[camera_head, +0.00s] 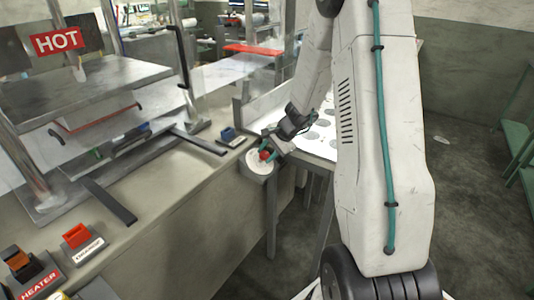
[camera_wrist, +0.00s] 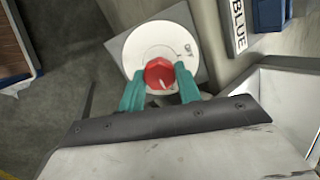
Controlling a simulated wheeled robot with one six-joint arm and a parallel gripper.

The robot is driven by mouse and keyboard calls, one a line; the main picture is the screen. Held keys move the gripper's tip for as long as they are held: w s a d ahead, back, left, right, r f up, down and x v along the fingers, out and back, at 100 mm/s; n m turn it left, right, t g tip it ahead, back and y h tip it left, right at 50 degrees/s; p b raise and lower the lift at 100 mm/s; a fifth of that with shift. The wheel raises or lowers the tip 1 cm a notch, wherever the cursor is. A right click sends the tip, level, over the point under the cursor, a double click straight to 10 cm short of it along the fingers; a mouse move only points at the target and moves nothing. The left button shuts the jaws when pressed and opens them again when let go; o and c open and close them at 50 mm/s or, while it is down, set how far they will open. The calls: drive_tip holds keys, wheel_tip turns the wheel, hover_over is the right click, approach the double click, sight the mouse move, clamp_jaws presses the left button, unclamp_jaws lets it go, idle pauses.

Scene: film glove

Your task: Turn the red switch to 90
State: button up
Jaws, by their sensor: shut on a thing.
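The red switch (camera_wrist: 160,73) is a small faceted knob with a pale pointer line, set on a round white dial (camera_wrist: 148,38) with markings. In the wrist view my gripper (camera_wrist: 160,87) has its two teal fingers on either side of the knob, shut on it. The dial's numbers are too small to read, apart from a dark mark to the right of the knob. In the head view the red switch (camera_head: 265,155) and dial (camera_head: 256,168) sit at the counter's right edge, with my gripper (camera_head: 267,153) reaching them from the upper right.
A blue switch (camera_head: 228,134) stands on the counter near the dial; its label "BLUE" (camera_wrist: 238,22) shows in the wrist view. An orange-red switch (camera_head: 76,236) and a HEATER switch (camera_head: 37,284) stand at the front left. A metal press frame with a HOT sign (camera_head: 57,40) fills the left.

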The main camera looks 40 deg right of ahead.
idle(0.4)
drive_tip(key=o, duration=1)
drive_tip(key=shift+a, duration=0.1)
drive_tip(key=shift+c, duration=0.2)
drive_tip(key=shift+r, duration=0.1)
drive_tip(key=v, duration=0.7)
drive_tip(key=shift+s+r, duration=0.25)
drive_tip(key=shift+r, duration=0.05)
